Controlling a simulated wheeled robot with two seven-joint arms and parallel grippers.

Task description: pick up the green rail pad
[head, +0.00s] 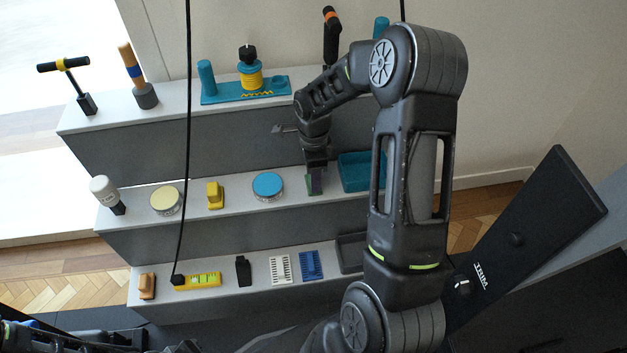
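The green rail pad (310,186) is on the middle step of the grey stepped shelf, between the blue round tin and the teal tray. Only a small green part shows, because my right gripper (316,180) is over it. The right gripper points down from above, with its fingertips right at the pad. The fingers and the pad overlap in the picture, so I cannot tell whether they are closed on it.
The blue round tin (268,185) is left of the pad and the teal tray (357,173) is close on its right. A yellow block (215,196) stands farther left. The lower step holds a white slotted piece (280,268) and a blue one (312,265). My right arm hides the shelf's right end.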

